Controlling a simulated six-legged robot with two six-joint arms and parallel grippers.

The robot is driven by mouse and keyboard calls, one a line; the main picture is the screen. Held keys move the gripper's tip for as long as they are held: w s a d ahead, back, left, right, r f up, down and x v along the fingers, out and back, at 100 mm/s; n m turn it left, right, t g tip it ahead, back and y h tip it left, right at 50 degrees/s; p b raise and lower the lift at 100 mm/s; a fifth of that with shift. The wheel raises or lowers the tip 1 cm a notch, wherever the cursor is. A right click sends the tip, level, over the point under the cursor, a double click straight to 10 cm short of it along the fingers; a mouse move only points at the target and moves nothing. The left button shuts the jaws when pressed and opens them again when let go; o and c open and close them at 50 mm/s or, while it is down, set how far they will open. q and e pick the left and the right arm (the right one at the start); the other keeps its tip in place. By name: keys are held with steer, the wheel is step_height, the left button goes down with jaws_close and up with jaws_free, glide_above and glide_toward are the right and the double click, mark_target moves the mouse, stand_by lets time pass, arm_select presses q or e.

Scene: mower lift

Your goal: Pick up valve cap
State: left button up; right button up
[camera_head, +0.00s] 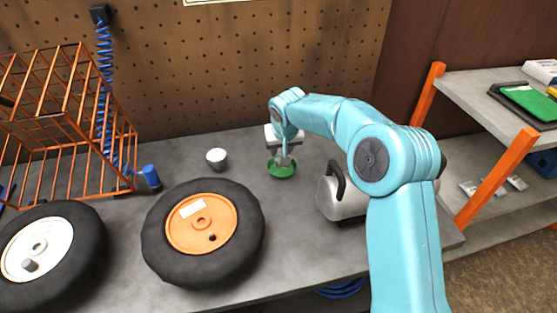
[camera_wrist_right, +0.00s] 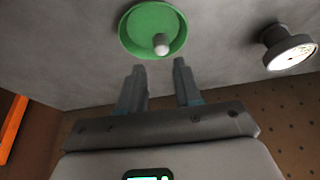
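A small pale grey valve cap (camera_wrist_right: 161,44) stands in a shallow green dish (camera_wrist_right: 137,32). In the head view the dish (camera_head: 282,172) lies on the grey workbench near the pegboard; I cannot make out the cap there, where my gripper covers part of the dish. My right gripper (camera_wrist_right: 160,80) is open and empty in the right wrist view, its two fingers apart and pointing toward the dish, with the cap just beyond the fingertips. In the head view the right gripper (camera_head: 284,160) hangs over the dish. My left gripper is not in view.
A grey machine with a black handle (camera_head: 340,200) is close on the right. An orange-rimmed wheel (camera_head: 180,240) and a white-rimmed wheel (camera_head: 60,235) fill the front left. An orange wire rack (camera_head: 60,110) stands behind.

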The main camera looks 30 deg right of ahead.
steer(key=p+x, duration=0.1)
steer(key=x, duration=0.5)
steer(key=shift+a+f, duration=0.1)
steer(key=shift+s, duration=0.1)
jaws_close()
